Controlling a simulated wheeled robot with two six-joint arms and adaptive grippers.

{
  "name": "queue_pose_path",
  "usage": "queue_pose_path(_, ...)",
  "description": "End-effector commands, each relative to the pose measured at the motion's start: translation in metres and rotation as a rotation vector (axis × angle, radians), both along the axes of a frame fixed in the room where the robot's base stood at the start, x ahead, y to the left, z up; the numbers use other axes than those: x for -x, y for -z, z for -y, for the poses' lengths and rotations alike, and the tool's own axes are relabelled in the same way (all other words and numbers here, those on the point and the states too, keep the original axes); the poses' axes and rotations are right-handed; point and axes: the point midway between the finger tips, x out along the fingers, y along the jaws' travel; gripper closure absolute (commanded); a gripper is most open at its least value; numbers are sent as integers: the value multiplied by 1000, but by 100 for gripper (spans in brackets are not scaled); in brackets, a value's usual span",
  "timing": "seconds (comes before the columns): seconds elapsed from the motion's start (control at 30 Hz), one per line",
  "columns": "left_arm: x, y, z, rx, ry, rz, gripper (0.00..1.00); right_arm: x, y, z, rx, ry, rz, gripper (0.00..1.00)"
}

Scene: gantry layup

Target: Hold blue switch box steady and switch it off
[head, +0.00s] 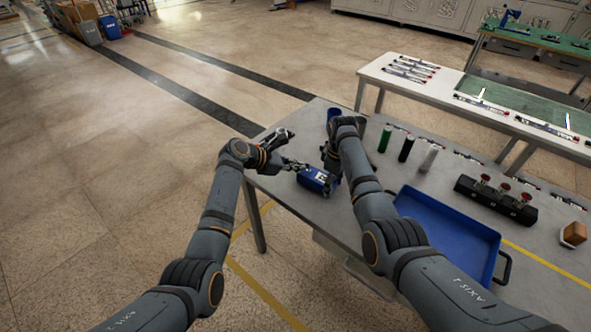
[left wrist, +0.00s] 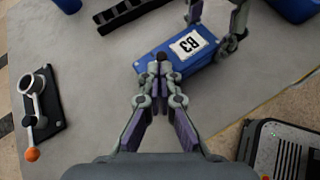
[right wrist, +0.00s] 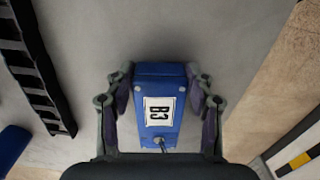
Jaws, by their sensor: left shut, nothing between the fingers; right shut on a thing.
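The blue switch box (head: 316,183) lies on the grey table near its left edge. Its white label reads B3 in the left wrist view (left wrist: 192,46) and the right wrist view (right wrist: 159,110). A small metal toggle (right wrist: 161,145) shows at the box's near end in the right wrist view. My right gripper (right wrist: 160,78) is shut on the box, one finger along each side. My left gripper (left wrist: 160,66) is shut and empty, its fingertips at the toggle end of the box. A dark tip shows just beyond them; whether they touch the toggle, I cannot tell.
A lever device with an orange knob (left wrist: 33,153) stands left in the left wrist view. A black slotted rack (right wrist: 33,75) lies beside the box. A blue tray (head: 490,252), green cylinder (head: 385,139) and red-button unit (head: 496,200) stand further right on the table.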

Motion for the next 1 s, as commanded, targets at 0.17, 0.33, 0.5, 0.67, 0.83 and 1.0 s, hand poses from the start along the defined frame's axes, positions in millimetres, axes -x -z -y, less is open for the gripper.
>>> queue_pose_path(0.17, -5, -6, 4, -51, -1, -69, 100, 0, 0, -1, -1, -2, 0, 84)
queue_pose_path(0.33, -11, -10, 8, -59, -1, -80, 100, 0, 0, -1, -1, -2, 0, 84)
queue_pose_path(0.5, -18, -14, 13, -59, -2, -78, 100, 0, 0, -1, -1, -2, 0, 84)
queue_pose_path(0.67, -19, -13, 14, -58, -1, -79, 100, 0, 0, -1, -1, -1, 0, 84)
queue_pose_path(0.83, -19, -14, 14, -59, -2, -78, 100, 0, 0, -1, -1, -1, 0, 84)
queue_pose_path(1.0, -19, -21, 14, -58, -2, -76, 100, 0, 0, -1, -1, -1, 0, 84)
